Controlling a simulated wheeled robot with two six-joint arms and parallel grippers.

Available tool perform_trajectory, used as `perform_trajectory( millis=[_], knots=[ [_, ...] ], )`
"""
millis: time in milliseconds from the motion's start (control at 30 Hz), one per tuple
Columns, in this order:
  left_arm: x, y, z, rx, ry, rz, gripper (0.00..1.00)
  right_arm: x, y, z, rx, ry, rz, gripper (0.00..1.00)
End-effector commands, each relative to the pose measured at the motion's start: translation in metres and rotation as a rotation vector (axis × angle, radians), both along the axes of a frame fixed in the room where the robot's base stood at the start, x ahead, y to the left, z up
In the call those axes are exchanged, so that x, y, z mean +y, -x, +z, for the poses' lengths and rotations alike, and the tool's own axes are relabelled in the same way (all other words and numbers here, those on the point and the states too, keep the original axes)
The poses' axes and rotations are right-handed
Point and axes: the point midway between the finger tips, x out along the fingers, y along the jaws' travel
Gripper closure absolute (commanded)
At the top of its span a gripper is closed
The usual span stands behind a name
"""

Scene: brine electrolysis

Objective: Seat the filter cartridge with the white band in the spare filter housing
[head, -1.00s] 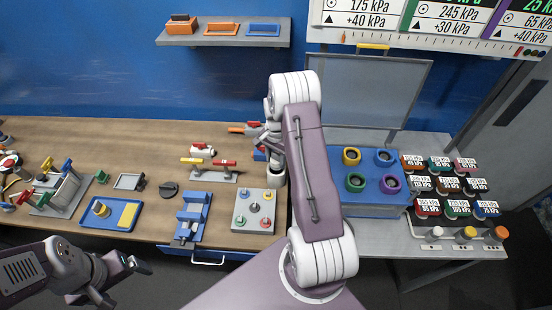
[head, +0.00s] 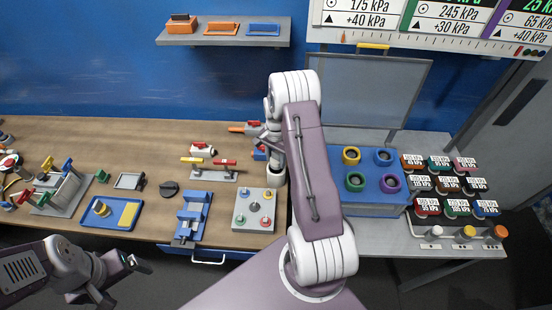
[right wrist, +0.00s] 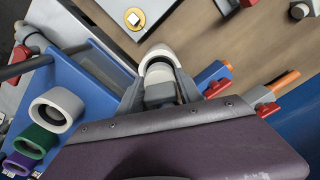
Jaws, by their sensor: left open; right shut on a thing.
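I cannot tell whether this is a cartridge or a housing. My left gripper (head: 127,283) is open and empty in front of the bench at lower left.
A blue box with coloured rings (head: 340,204) stands right of my arm. Coloured labelled blocks (head: 450,185) and capped pieces (head: 468,232) are beyond it. A blue vise (head: 192,216), a grey pegged plate (head: 254,225) and a valve stand (head: 213,174) occupy the wooden bench.

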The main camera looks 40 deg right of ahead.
Motion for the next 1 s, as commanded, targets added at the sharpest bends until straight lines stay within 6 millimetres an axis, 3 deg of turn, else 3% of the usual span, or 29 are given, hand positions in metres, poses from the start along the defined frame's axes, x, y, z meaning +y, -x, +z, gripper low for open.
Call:
perform_trajectory(
  millis=[1000],
  knots=[
    [0.000,0.000,-0.007,0.000,0.000,0.000,0.11,0.000,0.000,-0.011,-0.001,0.001,0.000,1.00]
  ],
)
